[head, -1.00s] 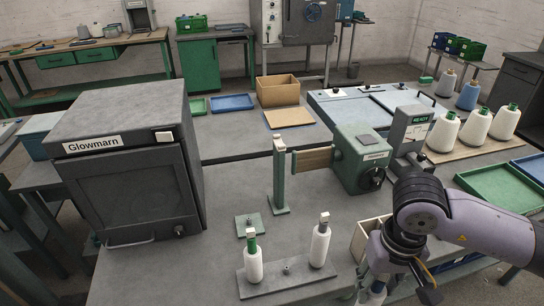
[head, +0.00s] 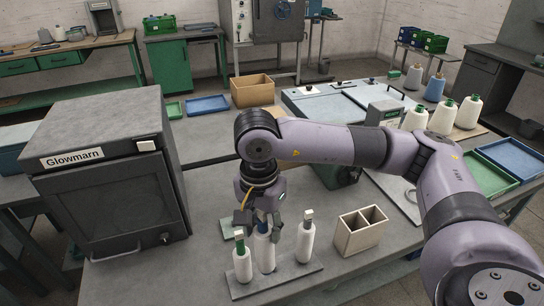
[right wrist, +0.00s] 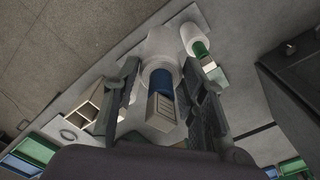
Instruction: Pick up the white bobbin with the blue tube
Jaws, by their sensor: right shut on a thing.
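The white bobbin with the blue tube (head: 264,254) is upright over the middle of the grey peg board (head: 286,284); I cannot tell whether it touches the board. My right gripper (head: 262,219) comes from above and is shut on its upper part. In the right wrist view the blue tube (right wrist: 158,84) points toward the camera between the two fingers. A white bobbin with a green tube (head: 242,263) stands just left of it, and one with a pale top (head: 305,243) stands to the right. My left gripper is not in view.
A two-compartment wooden box (head: 361,240) stands right of the board. The grey Glowmarn cabinet (head: 110,185) is at the left. My right arm crosses above the table and hides part of the machine. Further white bobbins (head: 468,112) stand at the back right.

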